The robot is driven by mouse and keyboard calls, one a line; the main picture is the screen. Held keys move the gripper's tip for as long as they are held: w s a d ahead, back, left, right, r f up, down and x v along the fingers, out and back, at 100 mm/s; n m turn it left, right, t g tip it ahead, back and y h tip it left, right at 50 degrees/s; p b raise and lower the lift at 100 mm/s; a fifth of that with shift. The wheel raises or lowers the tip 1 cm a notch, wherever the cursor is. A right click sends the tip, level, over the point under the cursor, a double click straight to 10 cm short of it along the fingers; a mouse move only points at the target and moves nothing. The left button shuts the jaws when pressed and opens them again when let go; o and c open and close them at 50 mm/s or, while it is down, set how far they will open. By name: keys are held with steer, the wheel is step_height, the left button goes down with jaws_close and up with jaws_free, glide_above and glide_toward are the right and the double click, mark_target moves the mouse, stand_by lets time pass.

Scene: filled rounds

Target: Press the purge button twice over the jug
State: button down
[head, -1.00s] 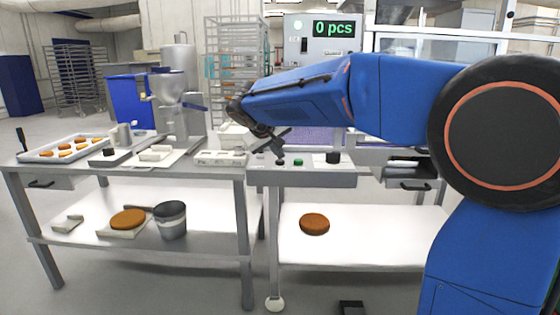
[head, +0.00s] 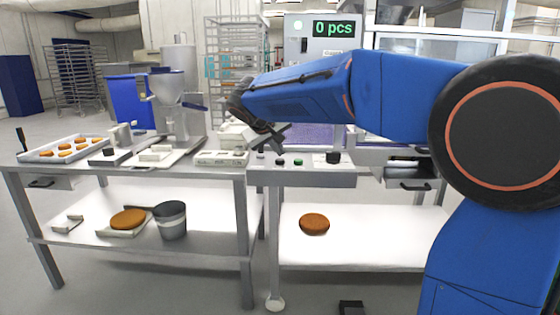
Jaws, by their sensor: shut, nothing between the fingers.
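My gripper (head: 268,138) is shut and empty, tilted above the left end of the grey control panel (head: 310,179) on the right table. It is clear of the panel's face, as far as I can tell. The panel has small dark buttons (head: 279,161), a green button (head: 299,161) and a black knob (head: 334,157). I cannot read which one is the purge button. A small metal jug (head: 122,135) appears to stand on the left table, beside the depositor with its steel hopper (head: 178,90). Whatever lies directly behind my gripper is hidden.
A tray of orange rounds (head: 65,150) and a white scale (head: 219,158) are on the left table. A dark pot (head: 171,221) stands on its lower shelf. A round (head: 314,224) lies on the right lower shelf. A display (head: 333,28) reads 0 pcs.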

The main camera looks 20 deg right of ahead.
mark_target(278, 161)
steer(key=shift+r, duration=0.3)
steer(key=shift+r, duration=2.5)
steer(key=s+d+f+g+y, duration=0.1)
steer(key=s+d+f, duration=0.2)
steer(key=s, duration=0.4)
steer(key=s+d+f+y, duration=0.1)
steer(key=s+d+f, duration=0.15)
steer(key=s, duration=0.55)
steer(key=s+d+f+g, duration=0.1)
steer(key=s+d+f, duration=0.25)
steer(key=s, duration=0.35)
steer(key=s+a+f+m+y, duration=0.1)
steer(key=s+f+y, duration=0.2)
steer(key=s+f, duration=1.3)
steer(key=s, duration=0.4)
steer(key=shift+s+m+g, duration=0.15)
steer(key=shift+m+g, duration=0.15)
steer(key=shift+m, duration=0.1)
